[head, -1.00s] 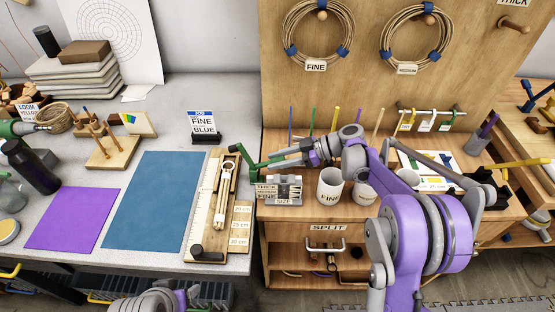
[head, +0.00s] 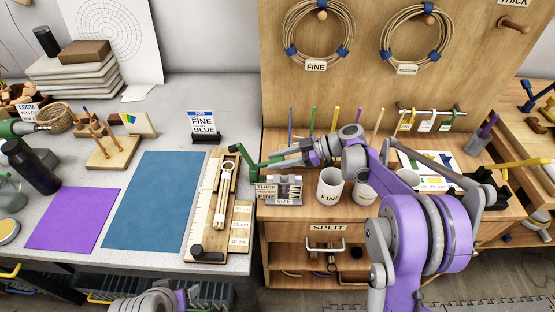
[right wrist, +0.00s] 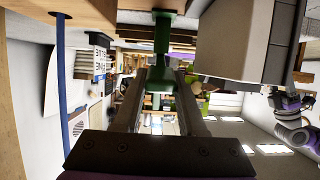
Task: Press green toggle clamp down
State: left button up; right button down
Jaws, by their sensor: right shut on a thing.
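My right gripper (head: 278,157) reaches in from the right and is shut on the green handle. In the right wrist view the green handle (right wrist: 162,35) passes between the two fingers (right wrist: 160,85). The arm partly hides the far end of the clamp. My left gripper is not in view.
A sign reading thick, medium and fine (head: 266,190) stands beside the block. A white cup marked FINE (head: 330,187) is just right of it. Upright coloured rods stand behind my gripper. A wooden measuring board (head: 203,222) lies on the grey table to the left.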

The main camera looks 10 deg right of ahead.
aim_at(249, 157)
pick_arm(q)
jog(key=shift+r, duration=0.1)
pick_arm(e)
jog(key=shift+r, duration=0.15)
